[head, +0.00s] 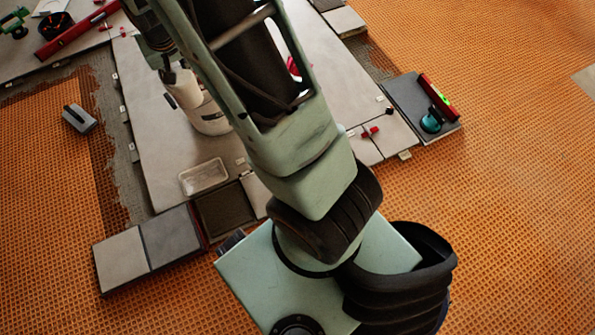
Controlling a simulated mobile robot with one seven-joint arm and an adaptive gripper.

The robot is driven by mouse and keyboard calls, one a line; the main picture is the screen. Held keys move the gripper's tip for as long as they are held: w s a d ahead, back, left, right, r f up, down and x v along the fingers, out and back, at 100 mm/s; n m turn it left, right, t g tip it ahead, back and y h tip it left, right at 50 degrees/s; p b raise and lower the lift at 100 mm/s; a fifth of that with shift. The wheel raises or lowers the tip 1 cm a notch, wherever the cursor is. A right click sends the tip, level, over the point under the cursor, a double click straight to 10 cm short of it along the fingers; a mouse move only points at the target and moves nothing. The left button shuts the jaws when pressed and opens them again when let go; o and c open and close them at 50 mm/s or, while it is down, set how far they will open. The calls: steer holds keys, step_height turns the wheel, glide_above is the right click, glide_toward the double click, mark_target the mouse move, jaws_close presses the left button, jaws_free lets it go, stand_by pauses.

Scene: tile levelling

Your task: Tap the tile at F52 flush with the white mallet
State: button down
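My arm crosses the middle of the head view and hides much of the tiled floor. Its far end reaches the upper left, where a dark part that looks like my gripper (168,76) shows beside my arm. I cannot tell whether it is open or shut, or whether it holds anything. Large grey floor tiles (160,150) lie on the left and middle. No F52 label is readable, and I cannot tell which tile stands proud.
A grey block-like tool (79,118) lies at left. A clear tray (204,177) sits on the tiles. Small tiles (122,259) lie at lower left. A dark tile (408,108) at right bears a red level (438,97) and a teal round tool (431,122). Orange matting (510,200) is clear at right.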

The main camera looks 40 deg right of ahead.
steer(key=s+d+f+m+g+h, duration=0.1)
steer(key=d+f+m, duration=0.2)
steer(key=f, duration=0.6)
steer(key=s+d+f+m+g+h, duration=0.1)
steer(key=d+f+m, duration=0.3)
steer(key=f, duration=0.5)
steer(key=s+d+f+m+h, duration=0.1)
steer(key=d+f+m, duration=0.2)
steer(key=f, duration=0.6)
steer(key=s+d+f+m+g, duration=0.1)
steer(key=s+d+f+m, duration=0.2)
steer(key=s+f, duration=0.35)
steer(key=s+d+f+m+g+p, duration=0.1)
steer(key=s+d+f+m, duration=0.2)
steer(key=s+f, duration=0.4)
steer(key=s+d+f+m+g, duration=0.1)
steer(key=s+d+f+m, duration=0.25)
steer(key=s+f, duration=0.35)
steer(key=shift+n, duration=0.35)
steer(key=f+b, duration=0.4)
steer(key=f, duration=0.1)
steer(key=f+b, duration=0.2)
steer(key=shift+s+f, duration=0.15)
steer(key=shift+s, duration=0.2)
step_height(320, 180, up, 4)
steer(key=p, duration=0.3)
steer(key=shift+r, duration=0.25)
